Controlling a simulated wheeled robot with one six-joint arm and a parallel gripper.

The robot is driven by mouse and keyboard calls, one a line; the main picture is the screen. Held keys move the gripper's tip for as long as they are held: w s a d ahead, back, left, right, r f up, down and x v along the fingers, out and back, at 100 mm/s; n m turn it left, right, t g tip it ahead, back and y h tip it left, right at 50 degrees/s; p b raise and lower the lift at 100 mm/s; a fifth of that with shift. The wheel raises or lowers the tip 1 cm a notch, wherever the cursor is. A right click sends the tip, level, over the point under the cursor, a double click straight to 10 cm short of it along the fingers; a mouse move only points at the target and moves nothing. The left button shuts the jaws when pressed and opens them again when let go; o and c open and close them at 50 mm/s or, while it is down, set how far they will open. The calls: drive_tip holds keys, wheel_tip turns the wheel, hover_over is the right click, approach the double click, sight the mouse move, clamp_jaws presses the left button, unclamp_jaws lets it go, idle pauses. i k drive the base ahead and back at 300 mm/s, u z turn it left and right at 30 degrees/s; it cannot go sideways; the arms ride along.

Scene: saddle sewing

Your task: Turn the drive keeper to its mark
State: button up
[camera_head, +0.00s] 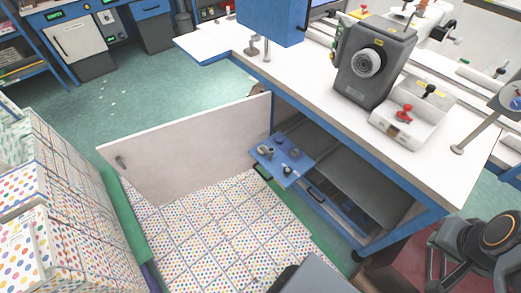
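I cannot tell for sure which part is the drive keeper, and no mark can be made out at this size. A blue plate (270,151) with several small dark knobs or fittings sits at the open front of the workbench's lower bay. One dark round knob (280,140) stands near its back edge, and another dark fitting (288,171) is near its front. A dark jointed part with an orange ring at the lower right looks like my arm. The fingers of my gripper are not visible, so its hold and opening do not show.
A pale door panel (190,150) stands open left of the bay. The white-topped workbench (320,70) carries a grey machine head (372,60) and a tray with a red knob (404,113). Dotted boxes (40,200) are stacked at left. A dotted floor area (215,230) lies before the bay.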

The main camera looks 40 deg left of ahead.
sight(270, 151)
drive_tip(key=u, duration=1.9)
drive_tip(key=i, duration=0.95)
drive_tip(key=u, duration=0.05)
